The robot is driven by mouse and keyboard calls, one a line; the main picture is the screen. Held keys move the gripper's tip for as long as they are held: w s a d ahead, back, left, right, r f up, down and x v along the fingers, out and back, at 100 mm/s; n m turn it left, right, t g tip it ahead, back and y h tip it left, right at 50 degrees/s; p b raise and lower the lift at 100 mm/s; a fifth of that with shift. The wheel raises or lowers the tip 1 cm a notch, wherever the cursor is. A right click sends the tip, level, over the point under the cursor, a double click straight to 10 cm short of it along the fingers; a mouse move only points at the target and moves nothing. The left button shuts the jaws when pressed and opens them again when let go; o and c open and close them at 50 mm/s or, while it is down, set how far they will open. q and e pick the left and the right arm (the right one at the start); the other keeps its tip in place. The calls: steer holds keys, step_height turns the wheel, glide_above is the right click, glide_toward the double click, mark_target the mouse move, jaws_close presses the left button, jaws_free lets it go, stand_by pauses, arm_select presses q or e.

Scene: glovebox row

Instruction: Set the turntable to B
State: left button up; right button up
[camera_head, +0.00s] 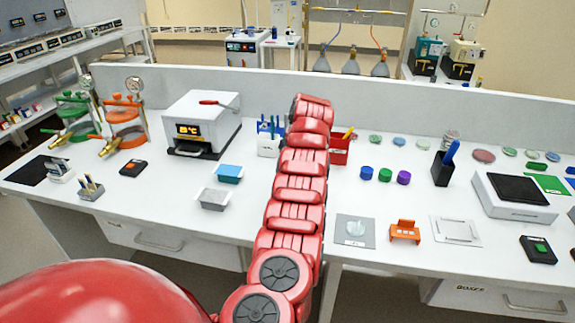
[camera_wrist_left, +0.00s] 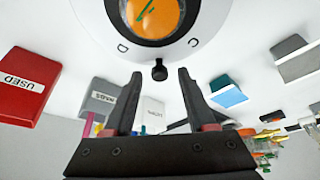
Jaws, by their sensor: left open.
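The turntable (camera_wrist_left: 205,35) is a white disc at the top of the left wrist view, cut off by the frame's edge. The letters C and D show on its rim, and an orange round piece (camera_wrist_left: 157,15) with a green mark sits at its middle. A small black knob (camera_wrist_left: 159,70) sticks out from its near edge. My left gripper (camera_wrist_left: 159,77) is open, its two fingers pointing at the knob with one on each side; contact cannot be told. In the head view my red left arm hides the gripper and the turntable. My right gripper is not in view.
A red USED box (camera_wrist_left: 20,88) and a grey labelled box (camera_wrist_left: 103,98) lie left of the gripper in the wrist view. A blue tray (camera_wrist_left: 228,95) is to its right. The head view shows a white oven-like box (camera_head: 205,118) and several coloured caps (camera_head: 385,174).

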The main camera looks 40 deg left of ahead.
arm_select(q)
steer(key=shift+r, duration=0.1)
steer(key=shift+d+r, duration=0.2)
steer(key=shift+r, duration=0.15)
steer(key=b+v, duration=0.2)
steer(key=v, duration=1.4)
steer(key=shift+s+r, duration=0.15)
steer(key=shift+r, duration=0.05)
steer(key=shift+r, duration=0.1)
